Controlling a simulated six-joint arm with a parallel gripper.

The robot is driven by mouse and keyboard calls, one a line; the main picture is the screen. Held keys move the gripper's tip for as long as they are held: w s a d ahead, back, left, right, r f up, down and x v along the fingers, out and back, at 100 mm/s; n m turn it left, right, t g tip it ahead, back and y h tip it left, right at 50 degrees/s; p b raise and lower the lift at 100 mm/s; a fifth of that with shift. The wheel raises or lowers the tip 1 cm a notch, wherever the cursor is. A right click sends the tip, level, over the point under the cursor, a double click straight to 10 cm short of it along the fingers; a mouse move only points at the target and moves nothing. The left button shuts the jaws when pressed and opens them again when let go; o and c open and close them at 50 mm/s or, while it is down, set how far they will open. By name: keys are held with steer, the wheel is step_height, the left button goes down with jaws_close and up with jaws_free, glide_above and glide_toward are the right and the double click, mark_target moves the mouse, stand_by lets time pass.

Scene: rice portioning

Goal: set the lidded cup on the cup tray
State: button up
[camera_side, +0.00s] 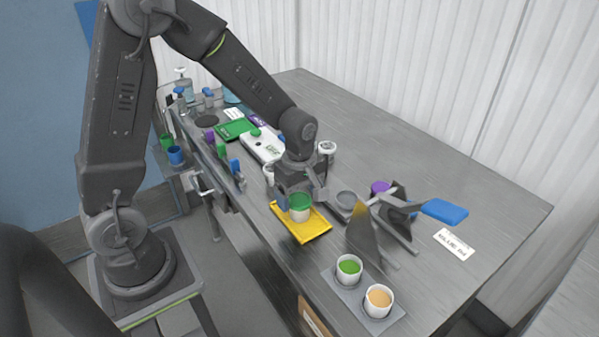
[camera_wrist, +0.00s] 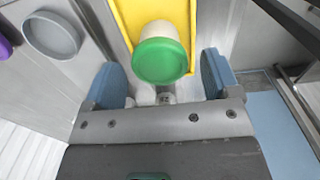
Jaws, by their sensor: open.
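The cup with a green lid (camera_side: 300,213) stands upright on the yellow tray (camera_side: 318,228) near the table's front edge. In the wrist view the green lid (camera_wrist: 159,61) and a little of the white cup side show against the yellow tray (camera_wrist: 124,12). My gripper (camera_side: 297,192) is at the cup in the side view. In the wrist view my gripper (camera_wrist: 163,78) has its two blue fingers spread wide, with clear gaps to the lid on both sides. Nothing is held between them. The gripper partly hides the cup's far side in the side view.
A grey tray (camera_side: 347,293) at the front holds an open cup with green contents (camera_side: 349,268) and one with orange contents (camera_side: 378,300). A grey scoop-like fixture with a blue handle (camera_side: 445,211) stands to the right. A green board (camera_side: 236,130) and a white scale-like device (camera_side: 262,147) lie behind.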

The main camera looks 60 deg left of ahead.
mark_target(300, 199)
step_height(300, 199, up, 10)
steer(key=s+d+r+m+t, duration=0.1)
steer(key=s+r+m+t, duration=0.1)
steer(key=s+r+m, duration=0.2)
steer(key=s+d+r+m+t, duration=0.2)
steer(key=s+r+m+t, duration=0.1)
steer(key=s+m, duration=0.7)
steer(key=shift+s+d+r+m+t, duration=0.3)
steer(key=shift+r+m, duration=0.5)
steer(key=shift+m, duration=1.2)
steer(key=shift+a, duration=0.1)
